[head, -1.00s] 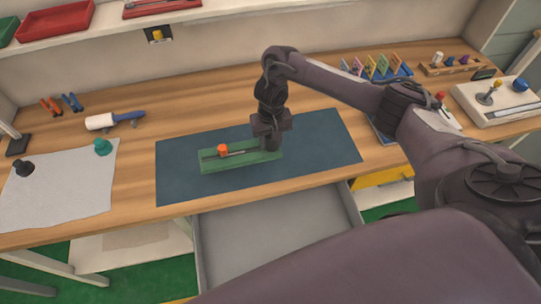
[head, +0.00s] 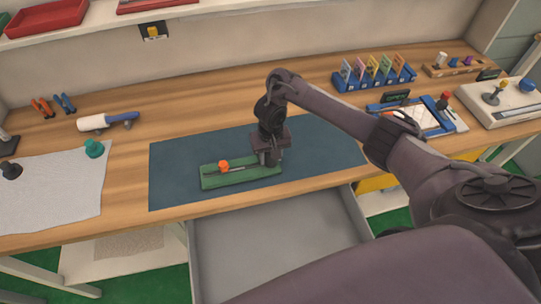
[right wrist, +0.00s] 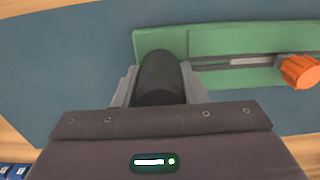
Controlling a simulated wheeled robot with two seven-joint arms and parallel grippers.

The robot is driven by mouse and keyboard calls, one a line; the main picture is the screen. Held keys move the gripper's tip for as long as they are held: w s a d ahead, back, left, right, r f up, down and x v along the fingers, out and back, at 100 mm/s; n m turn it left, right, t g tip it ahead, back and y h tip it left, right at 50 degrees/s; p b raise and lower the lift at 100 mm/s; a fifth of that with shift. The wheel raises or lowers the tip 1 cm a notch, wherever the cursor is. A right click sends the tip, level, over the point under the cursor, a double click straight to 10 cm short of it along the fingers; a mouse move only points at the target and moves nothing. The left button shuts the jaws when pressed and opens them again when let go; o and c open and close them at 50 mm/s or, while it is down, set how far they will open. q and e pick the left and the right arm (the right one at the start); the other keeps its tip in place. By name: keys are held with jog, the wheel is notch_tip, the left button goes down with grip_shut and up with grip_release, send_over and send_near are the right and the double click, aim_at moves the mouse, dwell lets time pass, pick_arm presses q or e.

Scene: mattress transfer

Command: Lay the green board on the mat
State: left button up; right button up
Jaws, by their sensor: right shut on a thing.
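The green board (head: 240,178) is a long flat piece with a grey slot and an orange knob (head: 223,166). It lies over the front part of the dark blue mat (head: 320,145), inside the mat's outline; whether it touches the mat I cannot tell. My right gripper (head: 268,158) is at the board's right end. In the right wrist view its fingers (right wrist: 160,88) are shut on a black upright handle at the end of the board (right wrist: 225,40). The orange knob (right wrist: 300,70) is at the right there. My left gripper is not in view.
An open grey drawer (head: 275,235) juts out below the table's front edge. A blue card rack (head: 375,78) and a blue-framed panel (head: 420,118) stand at the right. The mat behind the board is clear.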

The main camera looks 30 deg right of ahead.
jog(key=o, duration=1.2)
jog(key=shift+o, duration=0.2)
jog(key=shift+r, duration=0.1)
notch_tip(320, 180, up, 11)
jog(key=p, duration=0.7)
jog(key=shift+f, duration=0.2)
jog(key=shift+r, duration=0.7)
